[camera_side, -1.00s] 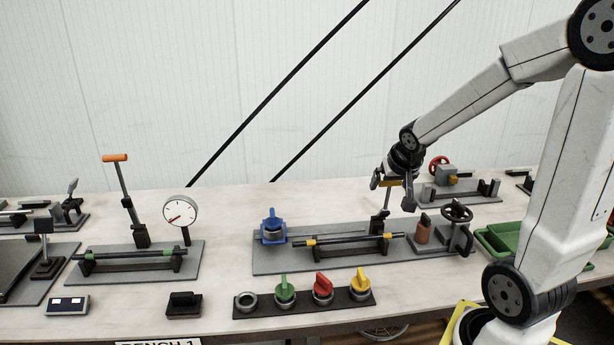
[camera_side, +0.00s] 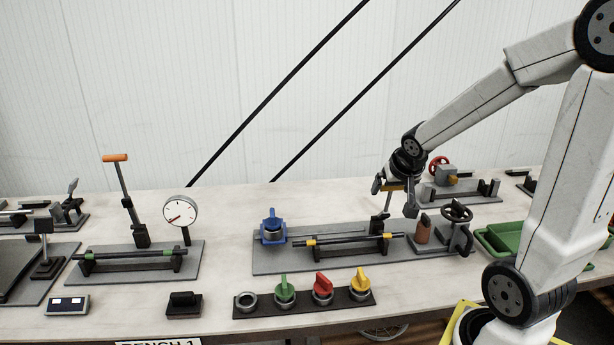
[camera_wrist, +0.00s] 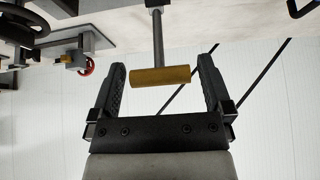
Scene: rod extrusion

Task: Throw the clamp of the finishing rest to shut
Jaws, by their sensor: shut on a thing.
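The clamp (camera_side: 383,226) of the finishing rest is a dark toggle mechanism at the back of a long grey plate (camera_side: 290,262). Its lever (camera_side: 388,203) stands up, leaning slightly right, with an ochre grip (camera_side: 393,188) on top. The clamp's dark arm lies low, close behind a dark rod (camera_side: 340,240) with yellow bands. My gripper (camera_side: 394,194) is shut on the grip. In the wrist view the grip (camera_wrist: 160,76) spans crosswise between my two fingers (camera_wrist: 162,80), and the lever's stem (camera_wrist: 158,38) runs away from it. The clamp's base is partly hidden.
A handwheel (camera_side: 456,212) and a copper-brown cylinder (camera_side: 422,232) stand right of the clamp. A blue fixture (camera_side: 273,232) is at the plate's left end. Coloured knobs on a dark strip (camera_side: 303,303) lie in front. A red-wheeled fixture (camera_side: 440,166) is behind, a green tray (camera_side: 490,240) at right.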

